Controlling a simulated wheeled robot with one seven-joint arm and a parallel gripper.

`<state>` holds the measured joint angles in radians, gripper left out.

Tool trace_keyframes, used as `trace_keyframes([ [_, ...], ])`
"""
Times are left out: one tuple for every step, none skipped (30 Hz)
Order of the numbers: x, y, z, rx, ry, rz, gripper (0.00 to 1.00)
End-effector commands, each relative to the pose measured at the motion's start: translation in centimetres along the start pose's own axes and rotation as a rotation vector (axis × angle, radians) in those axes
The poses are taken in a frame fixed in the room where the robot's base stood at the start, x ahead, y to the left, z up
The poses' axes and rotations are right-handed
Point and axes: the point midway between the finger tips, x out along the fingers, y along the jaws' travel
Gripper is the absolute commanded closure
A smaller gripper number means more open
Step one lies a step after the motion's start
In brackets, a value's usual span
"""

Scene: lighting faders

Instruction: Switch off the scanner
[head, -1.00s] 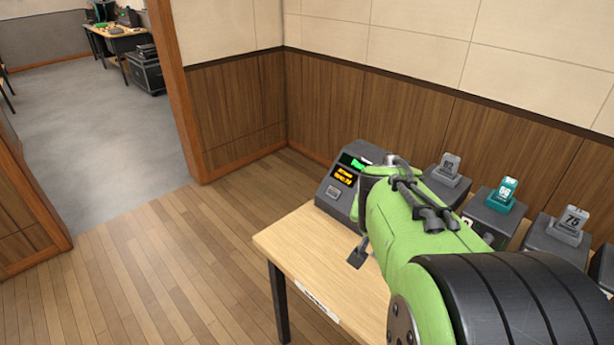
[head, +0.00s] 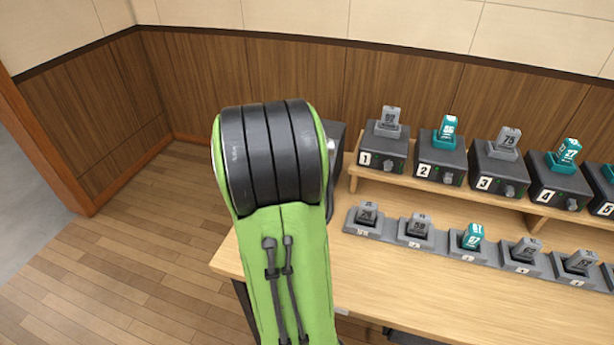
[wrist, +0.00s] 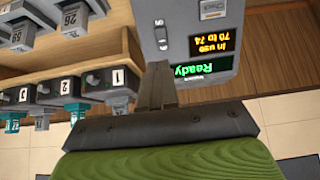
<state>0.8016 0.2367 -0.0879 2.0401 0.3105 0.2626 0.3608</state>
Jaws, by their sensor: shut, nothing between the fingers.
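The scanner (wrist: 205,28) is a dark grey box in the wrist view. Its green display (wrist: 203,67) reads "Ready", and its amber display (wrist: 216,40) reads "In use 70 to 74". A small rocker switch (wrist: 161,35) sits on its face, and a grey "Check" button (wrist: 213,10) is near the picture's top. My gripper (wrist: 158,68) is shut and empty, its fingertips at the scanner's edge in the picture, a little below the switch; I cannot tell if they touch. In the head view my arm hides most of the scanner (head: 337,135) and all of the gripper.
The wooden table (head: 400,290) carries a raised shelf with several numbered dark boxes (head: 383,157), each holding a grey or teal tag. A lower row of cradles (head: 416,233) holds more tags. The wood-panelled wall is behind. Open floor (head: 130,260) lies to the left.

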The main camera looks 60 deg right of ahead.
Motion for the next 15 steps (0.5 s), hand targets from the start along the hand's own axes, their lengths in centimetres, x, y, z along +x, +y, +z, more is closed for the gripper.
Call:
trace_keyframes([
  [0.2,0.0,0.1,-0.001,-0.001,0.000,1.00],
  [0.5,0.0,0.1,-0.001,-0.002,0.000,1.00],
  [0.9,0.0,0.1,-0.001,-0.002,0.001,1.00],
  [1.4,0.0,0.1,-0.001,-0.002,0.002,1.00],
  [1.9,0.1,0.1,0.000,-0.002,0.003,1.00],
  [2.8,0.0,0.2,0.000,-0.004,0.003,1.00],
  [3.4,0.0,0.2,0.000,-0.004,0.002,1.00],
  [4.1,0.0,0.2,0.000,-0.004,0.002,1.00],
  [5.0,0.0,0.3,0.000,-0.005,0.002,1.00],
  [5.7,0.0,0.2,0.000,-0.004,0.002,1.00],
  [6.4,0.0,0.3,-0.001,-0.004,0.002,1.00],
  [7.2,0.0,0.2,-0.001,-0.004,0.001,1.00],
  [7.9,0.0,0.3,-0.001,-0.004,0.001,1.00],
  [8.6,0.0,0.3,-0.002,-0.004,0.001,1.00],
  [9.4,0.0,0.2,-0.001,-0.003,0.001,1.00],
])
